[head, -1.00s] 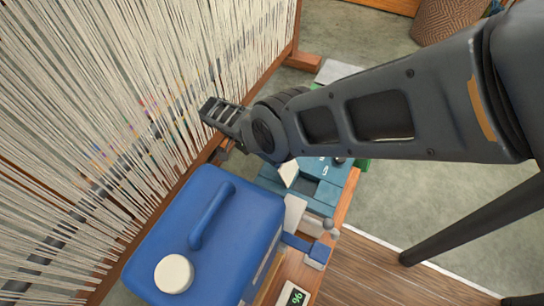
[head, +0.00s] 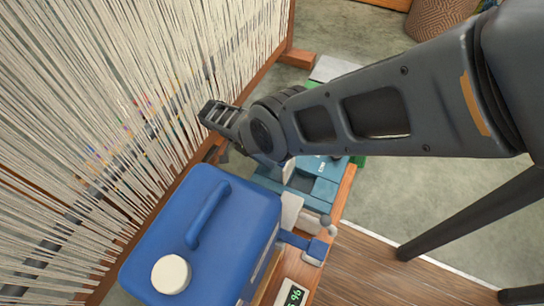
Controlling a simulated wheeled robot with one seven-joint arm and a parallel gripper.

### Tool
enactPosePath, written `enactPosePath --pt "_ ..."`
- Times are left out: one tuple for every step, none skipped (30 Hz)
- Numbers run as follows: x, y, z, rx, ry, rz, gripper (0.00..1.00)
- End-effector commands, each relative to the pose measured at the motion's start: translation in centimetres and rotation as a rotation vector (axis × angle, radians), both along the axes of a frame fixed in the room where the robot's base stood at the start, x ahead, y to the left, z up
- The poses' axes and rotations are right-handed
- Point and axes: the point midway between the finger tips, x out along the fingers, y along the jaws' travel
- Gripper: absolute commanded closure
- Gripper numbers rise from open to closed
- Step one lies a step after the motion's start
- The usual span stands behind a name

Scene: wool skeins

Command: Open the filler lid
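A teal machine (head: 322,188) stands on the wooden bench, partly hidden under my arm. A small pale flap (head: 289,171) shows at its top, close below my arm's joint; I cannot tell whether it is the filler lid. My arm reaches in from the right, and its slotted dark end part (head: 221,117) points left towards the hanging threads. I cannot make out the fingertips, whether they touch anything, or whether they are open. A blue jug (head: 240,215) with a round white cap (head: 171,274) stands in front, its cap on.
A frame of pale hanging threads (head: 110,100) fills the left. A small display (head: 292,294) and a blue clamp-like part (head: 306,243) are beside the jug. A woven basket (head: 436,18) stands far back.

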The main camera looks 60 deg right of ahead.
Motion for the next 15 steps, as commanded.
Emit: enactPosePath --pt "-0.42 0.13 -0.72 0.006 -0.004 0.002 0.51" --pt "-0.42 0.14 -0.72 0.007 -0.004 0.003 0.51" --pt "-0.41 0.15 -0.71 0.007 -0.004 0.003 0.52" --pt "-0.41 0.16 -0.71 0.007 -0.004 0.003 0.52" --pt "-0.41 0.17 -0.71 0.007 -0.004 0.003 0.52" --pt "-0.41 0.18 -0.71 0.007 -0.004 0.003 0.53" --pt "-0.41 0.18 -0.71 0.007 -0.004 0.003 0.53" --pt "-0.41 0.19 -0.72 0.008 -0.004 0.003 0.53" --pt "-0.41 0.2 -0.72 0.008 -0.004 0.003 0.53" --pt "-0.39 0.2 -0.71 0.008 -0.004 0.003 0.53" --pt "-0.35 0.2 -0.7 0.008 -0.004 0.002 0.54" --pt "-0.25 0.21 -0.66 0.008 -0.004 0.002 0.55" --pt "-0.12 0.22 -0.61 0.008 -0.004 0.002 0.56" --pt "0.05 0.23 -0.54 0.008 -0.004 0.002 0.59" --pt "0.38 0.23 -0.38 0.008 -0.004 0.002 0.64"
